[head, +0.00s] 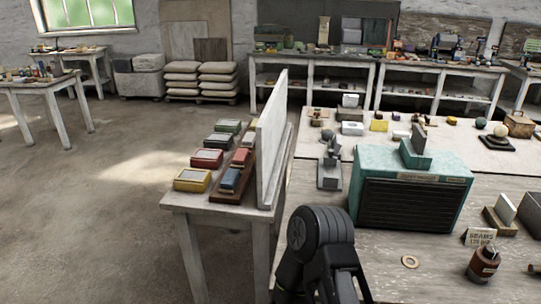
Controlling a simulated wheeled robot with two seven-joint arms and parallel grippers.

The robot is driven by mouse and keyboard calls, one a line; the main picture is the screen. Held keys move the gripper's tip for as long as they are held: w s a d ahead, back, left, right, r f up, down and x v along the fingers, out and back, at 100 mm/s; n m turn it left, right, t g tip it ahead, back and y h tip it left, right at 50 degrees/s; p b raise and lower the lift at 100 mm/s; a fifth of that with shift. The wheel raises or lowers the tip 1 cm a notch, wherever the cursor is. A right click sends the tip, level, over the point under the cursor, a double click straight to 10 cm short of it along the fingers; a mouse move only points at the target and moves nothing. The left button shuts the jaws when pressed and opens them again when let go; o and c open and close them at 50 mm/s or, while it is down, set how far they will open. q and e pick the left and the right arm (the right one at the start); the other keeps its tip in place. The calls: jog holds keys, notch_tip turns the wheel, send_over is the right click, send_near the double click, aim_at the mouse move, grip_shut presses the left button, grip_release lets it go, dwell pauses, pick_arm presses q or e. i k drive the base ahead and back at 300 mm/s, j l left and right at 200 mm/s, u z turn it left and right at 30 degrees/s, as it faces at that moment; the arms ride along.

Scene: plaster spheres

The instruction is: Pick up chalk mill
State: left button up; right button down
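I cannot tell for sure which object is the chalk mill, as no readable label names it. On the near right table, a small grey upright device (329,172) stands left of a teal box with a dark slatted front (412,203). A grey-green block-like piece (416,153) sits on top of that box. A brown round pot (484,264) with a pale label stands near the right front. A black arm link of mine covers the table's near left part. No gripper fingers show.
A narrow table (240,205) holds coloured boxes beside an upright white panel (271,140). A small sign (480,237), a flat ring (410,262) and pale blocks (505,209) lie on the near table. Floor at left is open. Cluttered benches line the back wall.

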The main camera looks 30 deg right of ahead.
aim_at(480, 269)
jog(key=z, duration=2.5)
